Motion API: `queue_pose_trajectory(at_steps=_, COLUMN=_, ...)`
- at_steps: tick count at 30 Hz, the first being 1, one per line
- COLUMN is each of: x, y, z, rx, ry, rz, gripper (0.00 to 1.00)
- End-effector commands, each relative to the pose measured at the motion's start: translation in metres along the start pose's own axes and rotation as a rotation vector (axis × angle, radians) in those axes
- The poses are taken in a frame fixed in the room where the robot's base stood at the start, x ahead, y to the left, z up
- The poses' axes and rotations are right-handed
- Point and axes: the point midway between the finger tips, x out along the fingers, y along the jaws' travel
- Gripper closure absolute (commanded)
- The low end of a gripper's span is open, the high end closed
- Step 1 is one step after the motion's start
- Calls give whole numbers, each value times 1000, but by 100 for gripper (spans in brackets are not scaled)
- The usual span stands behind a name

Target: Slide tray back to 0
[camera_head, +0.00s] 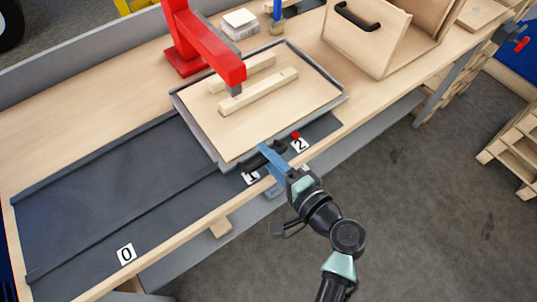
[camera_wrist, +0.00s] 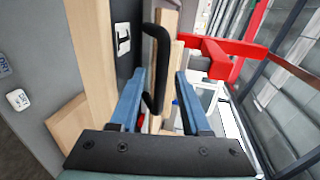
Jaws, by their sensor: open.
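The wooden tray (camera_head: 262,122) with a grey rim and two raised wooden strips sits on the dark slide track (camera_head: 90,217), toward its right end by labels 1 (camera_head: 251,177) and 2 (camera_head: 299,145). Label 0 (camera_head: 126,254) is at the track's left end, on bare track. A black handle (camera_wrist: 159,65) is on the tray's front side. My gripper (camera_head: 268,157) is at this handle with its blue fingers apart. In the wrist view the fingers (camera_wrist: 160,95) are open, with the black handle between them, nearer the left finger. Whether they touch it is unclear.
A red press arm (camera_head: 205,45) reaches over the tray's back part. A wooden box with a black handle (camera_head: 362,45) stands to the right, and a white block (camera_head: 240,24) behind. The track left of the tray is clear.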

Motion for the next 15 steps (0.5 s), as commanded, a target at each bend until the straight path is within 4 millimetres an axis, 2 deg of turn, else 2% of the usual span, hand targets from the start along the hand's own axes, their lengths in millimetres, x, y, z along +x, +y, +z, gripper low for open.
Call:
queue_pose_trajectory(at_steps=10, x=4, y=0, z=0, rx=-1, ry=1, rz=0, gripper=55)
queue_pose_trajectory(at_steps=15, x=4, y=0, z=0, rx=-1, ry=1, rz=0, gripper=85)
